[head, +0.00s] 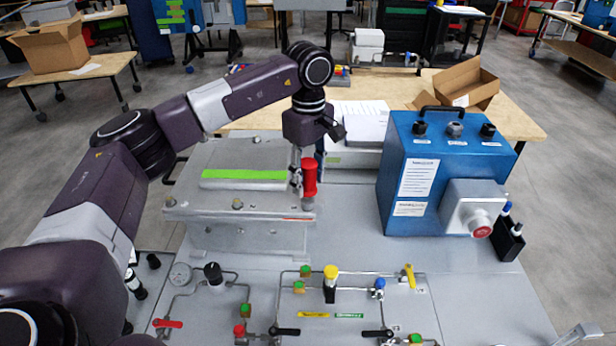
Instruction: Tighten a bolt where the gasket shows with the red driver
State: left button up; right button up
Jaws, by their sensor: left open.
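The grey metal box with a flat lid (215,160) stands at the left of the bench. A green strip lies across its lid. Bolt heads show along the front edge, one at the front left (170,202) and one near the middle (237,204). A short red line, seemingly the gasket (297,219), shows under the lid at its front right corner. The red driver (309,178) stands upright above that corner; whether its tip sits on a bolt is unclear. My left gripper (296,178) points down, open, right beside the driver. My right gripper is out of view.
A blue instrument case (430,175) with a red button stands at the right. Pipes with coloured valves, including a yellow knob (331,273), fill the front. An open cardboard box (463,84) and papers lie behind. Bare panel lies between the box and the blue case.

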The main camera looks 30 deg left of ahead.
pick_arm(q)
jog(key=n, duration=0.6)
grip_shut()
dwell(0.3)
jog(key=m, duration=1.2)
jog(key=shift+m, duration=0.3)
jog(key=shift+c, duration=1.7)
grip_release()
jog(key=shift+m, duration=0.6)
jog(key=o, duration=0.3)
